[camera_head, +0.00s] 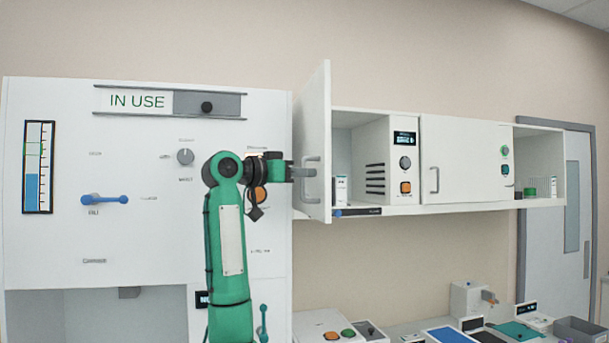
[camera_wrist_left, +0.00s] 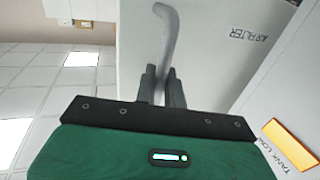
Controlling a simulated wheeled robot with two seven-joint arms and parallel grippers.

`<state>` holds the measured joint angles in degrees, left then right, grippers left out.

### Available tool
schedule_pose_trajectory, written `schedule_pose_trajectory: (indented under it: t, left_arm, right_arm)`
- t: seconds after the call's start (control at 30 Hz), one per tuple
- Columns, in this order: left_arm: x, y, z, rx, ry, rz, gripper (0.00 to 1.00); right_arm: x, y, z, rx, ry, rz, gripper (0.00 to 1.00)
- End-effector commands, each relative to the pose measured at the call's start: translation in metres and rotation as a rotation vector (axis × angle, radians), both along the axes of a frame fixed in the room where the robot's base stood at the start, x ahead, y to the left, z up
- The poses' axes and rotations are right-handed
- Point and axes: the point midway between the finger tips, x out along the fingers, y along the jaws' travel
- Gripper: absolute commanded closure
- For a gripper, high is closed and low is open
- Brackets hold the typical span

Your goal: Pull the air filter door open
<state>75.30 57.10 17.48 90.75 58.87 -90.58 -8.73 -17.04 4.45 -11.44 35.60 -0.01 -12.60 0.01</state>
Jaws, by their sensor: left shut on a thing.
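The air filter door (camera_head: 318,140) is a white panel that stands swung out from the wall cabinet in the head view, with the compartment behind it exposed. Its grey bar handle (camera_head: 311,180) is on the door's outer face. My left gripper (camera_head: 303,172) is at this handle. In the left wrist view the two dark fingers (camera_wrist_left: 161,88) are shut around the grey handle (camera_wrist_left: 170,35), and the door face (camera_wrist_left: 215,70) carries the label "AIR FILTER". My right gripper is in neither view.
The open compartment (camera_head: 345,150) holds a small white box (camera_head: 340,189). A second closed cabinet door (camera_head: 455,160) is to the right. The white panel with an "IN USE" sign (camera_head: 138,100) and a blue lever (camera_head: 104,199) is at left. Several devices lie on the bench below.

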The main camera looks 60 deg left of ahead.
Motion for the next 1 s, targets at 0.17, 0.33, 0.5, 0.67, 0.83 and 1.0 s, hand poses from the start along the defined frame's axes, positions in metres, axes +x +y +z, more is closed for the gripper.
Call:
schedule_pose_trajectory:
  t: [0.17,0.33,0.5,0.67,0.83,1.0]
  left_arm:
    - [0.000,0.000,0.000,0.000,0.000,0.001,1.00]
    - [0.000,0.000,0.000,0.000,0.000,0.001,0.74]
    - [0.000,0.000,0.000,0.000,0.000,0.001,0.74]
    - [-0.004,0.001,-0.001,0.001,-0.001,0.002,0.74]
    - [-0.029,0.001,-0.003,0.003,-0.003,0.004,0.74]
    - [-0.069,0.002,-0.003,0.002,-0.003,0.005,0.74]
  right_arm:
    - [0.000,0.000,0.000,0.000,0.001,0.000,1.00]
    - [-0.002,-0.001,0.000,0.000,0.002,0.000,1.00]
    - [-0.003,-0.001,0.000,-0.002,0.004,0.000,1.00]
    - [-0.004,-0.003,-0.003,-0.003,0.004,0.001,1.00]
    - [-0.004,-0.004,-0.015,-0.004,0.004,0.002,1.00]
    - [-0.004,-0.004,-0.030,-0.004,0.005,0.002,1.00]
